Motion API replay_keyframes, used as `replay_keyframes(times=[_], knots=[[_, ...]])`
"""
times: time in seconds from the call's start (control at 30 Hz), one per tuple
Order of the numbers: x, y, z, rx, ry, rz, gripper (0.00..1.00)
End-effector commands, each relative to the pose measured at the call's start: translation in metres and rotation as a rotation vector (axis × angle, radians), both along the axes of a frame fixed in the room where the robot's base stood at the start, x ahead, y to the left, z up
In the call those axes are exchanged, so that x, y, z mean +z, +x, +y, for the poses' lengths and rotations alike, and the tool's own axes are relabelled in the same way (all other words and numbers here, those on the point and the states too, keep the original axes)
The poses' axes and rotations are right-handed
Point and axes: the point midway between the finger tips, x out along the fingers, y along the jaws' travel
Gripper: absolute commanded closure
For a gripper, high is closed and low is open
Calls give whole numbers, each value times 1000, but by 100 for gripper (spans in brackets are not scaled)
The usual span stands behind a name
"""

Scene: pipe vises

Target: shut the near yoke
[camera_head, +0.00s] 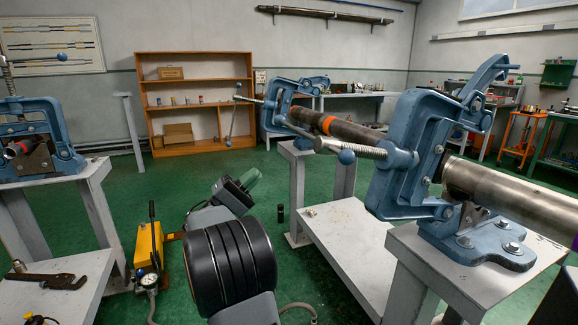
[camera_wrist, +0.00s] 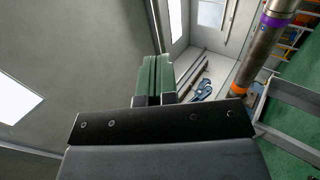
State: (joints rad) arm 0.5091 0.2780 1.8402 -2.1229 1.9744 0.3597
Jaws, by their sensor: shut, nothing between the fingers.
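The near vise (camera_head: 500,240) is bolted on a grey stand at the right. Its blue yoke (camera_head: 400,150) is swung over on its side, with the threaded screw (camera_head: 358,149) pointing left, roughly level, so it stands open. A hooked blue arm (camera_head: 488,75) rises at its upper right.
A farther vise (camera_head: 280,100) holds the pipe's other end, its yoke also tipped over. A third vise (camera_head: 40,140) stands at left with its screw upright. A yellow pump (camera_head: 149,258) stands on the floor. Between my gripper and the near stand is green floor and a low grey shelf (camera_head: 350,245).

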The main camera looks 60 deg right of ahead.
Motion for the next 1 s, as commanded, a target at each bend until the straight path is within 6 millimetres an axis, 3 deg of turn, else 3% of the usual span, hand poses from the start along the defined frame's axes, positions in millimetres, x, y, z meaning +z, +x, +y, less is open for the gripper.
replay_keyframes(times=[0.03, 0.23, 0.43, 1.0], knots=[[-9, 2, -1, -1, -27, 9, 100], [-1, 3, -6, 2, -77, 22, 100], [18, -6, -17, 1, -75, 25, 100], [74, -49, -75, 2, -76, 20, 100]])
